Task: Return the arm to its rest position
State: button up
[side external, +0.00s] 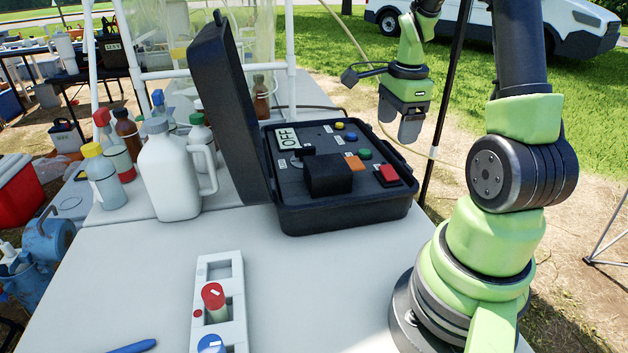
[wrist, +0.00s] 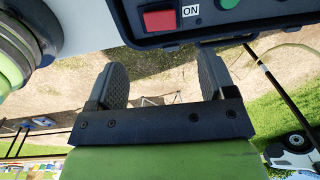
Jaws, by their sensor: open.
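My gripper (side external: 399,132) hangs with its fingers pointing down, beyond the back right of the open black case (side external: 345,214), over the grass side of the table. It looks apart from the case. In the wrist view my gripper (wrist: 162,70) has its two dark fingers spread with nothing between them, and bare ground shows through the gap. The case edge, with a red switch (wrist: 160,20) and an "ON" label, shows at the top of that view.
A white jug (side external: 172,178) and several bottles stand left of the case. A white rack (side external: 238,290) with a red-capped vial (side external: 214,300) and a blue-capped vial (side external: 211,344) lies in front. A blue pen (side external: 133,347) lies nearby. A dark pole (side external: 447,110) stands right of my gripper.

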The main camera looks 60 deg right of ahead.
jog(key=w+a+r+n+t, duration=0.3)
jog(key=a+r+n, duration=0.6)
jog(key=a, duration=0.3)
jog(key=s+a+r+n+t+y, duration=0.2)
jog(key=s+a+n, duration=0.5)
jog(key=a+n, duration=0.5)
jog(key=shift+s+a+r+n+t+y, duration=0.2)
jog(key=shift+r+n+t+y, duration=0.1)
jog(key=shift+r+n+t, duration=0.6)
jog(key=shift+r, duration=0.1)
